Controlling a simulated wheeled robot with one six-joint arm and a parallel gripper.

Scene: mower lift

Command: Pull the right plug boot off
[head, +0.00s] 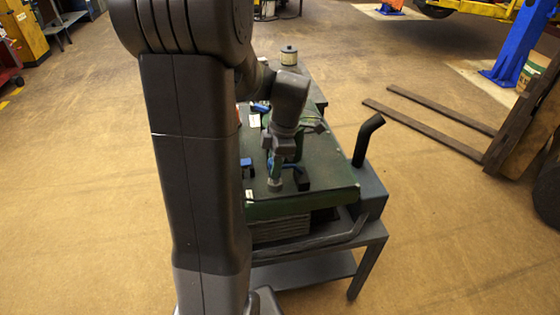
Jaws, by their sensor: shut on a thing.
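A green mower deck (325,180) lies on top of a dark metal cart. My gripper (274,172) reaches down at its near part and is shut on a small blue piece, which appears to be the right plug boot (270,166). The boot is mostly hidden by the gripper. A short grey stub (275,184) shows just below the gripper; whether the boot still touches it I cannot tell. Another blue piece (248,166) sits to the left, partly cut off by my arm column.
A black exhaust pipe (366,140) stands up at the cart's right side. A small black block (298,183) lies right of my gripper. A round canister (289,55) stands at the far end. Forklift forks (430,125) lie on the floor to the right.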

